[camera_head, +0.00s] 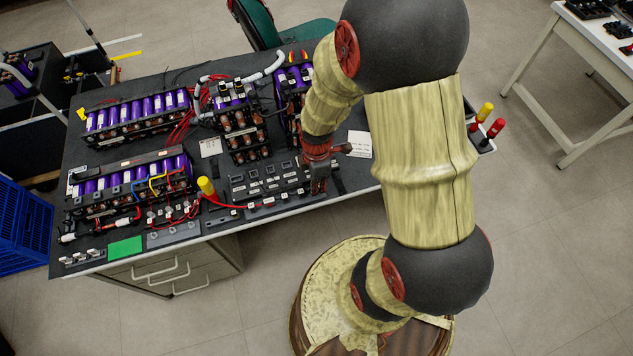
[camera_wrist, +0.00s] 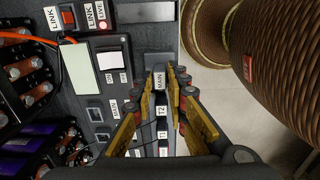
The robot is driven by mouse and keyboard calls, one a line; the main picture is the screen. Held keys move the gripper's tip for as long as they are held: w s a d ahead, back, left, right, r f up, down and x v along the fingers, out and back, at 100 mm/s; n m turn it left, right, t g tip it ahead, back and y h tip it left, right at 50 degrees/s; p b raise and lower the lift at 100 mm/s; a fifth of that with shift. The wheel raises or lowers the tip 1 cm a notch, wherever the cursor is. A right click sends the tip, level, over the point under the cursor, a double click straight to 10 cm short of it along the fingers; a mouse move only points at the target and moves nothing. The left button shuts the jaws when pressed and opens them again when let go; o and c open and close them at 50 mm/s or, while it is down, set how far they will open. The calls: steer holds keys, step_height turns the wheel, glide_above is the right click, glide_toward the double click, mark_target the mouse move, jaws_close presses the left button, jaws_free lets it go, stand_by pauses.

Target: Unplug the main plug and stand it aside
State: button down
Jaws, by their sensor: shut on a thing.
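The main plug (camera_wrist: 159,80), a dark piece with a white MAIN label, sits between my fingertips in the wrist view. My gripper (camera_wrist: 165,82), with yellow-brown fingers, is shut on it. In the head view my gripper (camera_head: 320,184) points down at the right end of the dark socket panel (camera_head: 262,196). The panel (camera_wrist: 118,76) also shows in the wrist view, left of the plug, with its own MAIN label (camera_wrist: 114,105). The plug's lower end is hidden, so I cannot tell whether it is seated or lifted.
Labels T2 (camera_wrist: 161,108) and T1 (camera_wrist: 163,135) line up below the plug in the wrist view. Purple-celled battery packs (camera_head: 135,112) and red cables fill the table's left and back. A yellow-handled tool (camera_head: 206,186) stands left of the panel. A white card (camera_head: 359,144) lies behind my gripper.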

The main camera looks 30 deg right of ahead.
steer(key=shift+f, duration=0.25)
stand_by(0.3)
steer(key=c, duration=1.7)
jaws_free()
step_height(320, 180, up, 6)
steer(key=p, duration=0.5)
steer(key=shift+r, duration=0.1)
